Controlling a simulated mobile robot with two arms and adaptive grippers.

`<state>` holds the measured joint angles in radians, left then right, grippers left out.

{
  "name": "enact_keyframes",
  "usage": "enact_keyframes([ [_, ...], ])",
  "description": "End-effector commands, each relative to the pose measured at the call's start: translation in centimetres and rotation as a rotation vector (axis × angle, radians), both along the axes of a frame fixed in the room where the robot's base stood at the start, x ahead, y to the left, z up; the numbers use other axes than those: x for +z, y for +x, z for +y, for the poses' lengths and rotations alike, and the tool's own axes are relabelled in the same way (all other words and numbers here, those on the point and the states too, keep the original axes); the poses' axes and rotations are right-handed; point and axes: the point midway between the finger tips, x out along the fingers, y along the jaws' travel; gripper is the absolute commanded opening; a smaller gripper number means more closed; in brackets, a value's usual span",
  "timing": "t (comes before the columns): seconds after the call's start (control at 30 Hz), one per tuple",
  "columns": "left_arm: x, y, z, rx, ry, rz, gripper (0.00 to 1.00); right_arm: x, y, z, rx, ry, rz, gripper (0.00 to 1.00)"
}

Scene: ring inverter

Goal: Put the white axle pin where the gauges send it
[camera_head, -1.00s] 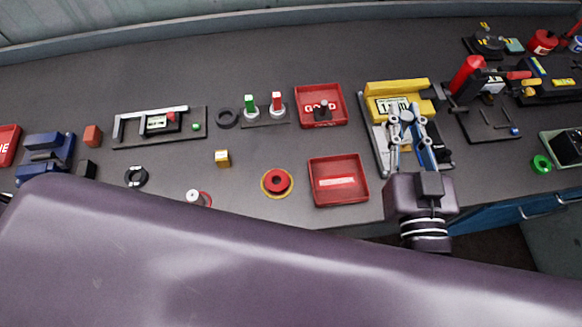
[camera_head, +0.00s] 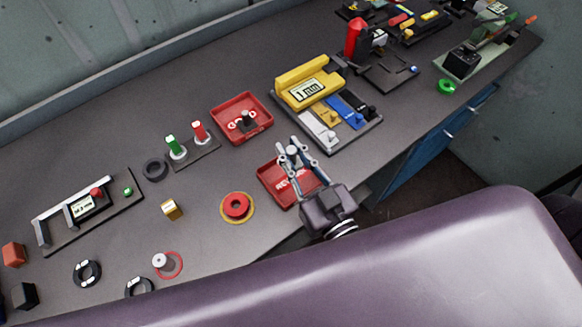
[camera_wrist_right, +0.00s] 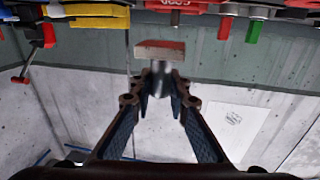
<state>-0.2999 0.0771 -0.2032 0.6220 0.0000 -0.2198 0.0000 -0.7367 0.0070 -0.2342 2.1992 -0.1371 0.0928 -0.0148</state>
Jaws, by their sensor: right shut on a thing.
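My right gripper (camera_head: 292,152) is shut on a pale axle pin (camera_head: 292,150). It holds the pin over the far part of the red rework tray (camera_head: 311,203); I cannot tell how high. In the right wrist view the pin (camera_wrist_right: 160,80) shows as a grey cylinder between the fingers. The red good tray (camera_head: 227,104) holds a dark pin (camera_head: 247,119). The yellow-topped gauge (camera_head: 305,72) has a lit display. A caliper-like gauge (camera_head: 118,210) with another display lies at the left. My left gripper is not in view.
A white cylinder (camera_head: 159,260) stands by a red ring mark. Green and red posts (camera_head: 174,146) stand behind. The bench's front edge is close to the rework tray.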

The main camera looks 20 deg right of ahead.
Motion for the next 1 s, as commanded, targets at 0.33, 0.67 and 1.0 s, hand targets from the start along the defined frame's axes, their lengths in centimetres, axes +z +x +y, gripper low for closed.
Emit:
enact_keyframes([
  [0.33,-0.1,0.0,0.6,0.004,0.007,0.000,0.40,-3.8,0.0,0.0,-0.001,0.001,-0.004,0.00],
  [0.67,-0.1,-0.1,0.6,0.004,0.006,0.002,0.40,-6.5,0.1,0.0,-0.001,0.002,-0.006,0.00],
  [1.0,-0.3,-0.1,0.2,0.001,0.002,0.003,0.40,-7.0,0.0,0.0,-0.001,0.000,-0.002,0.21],
])
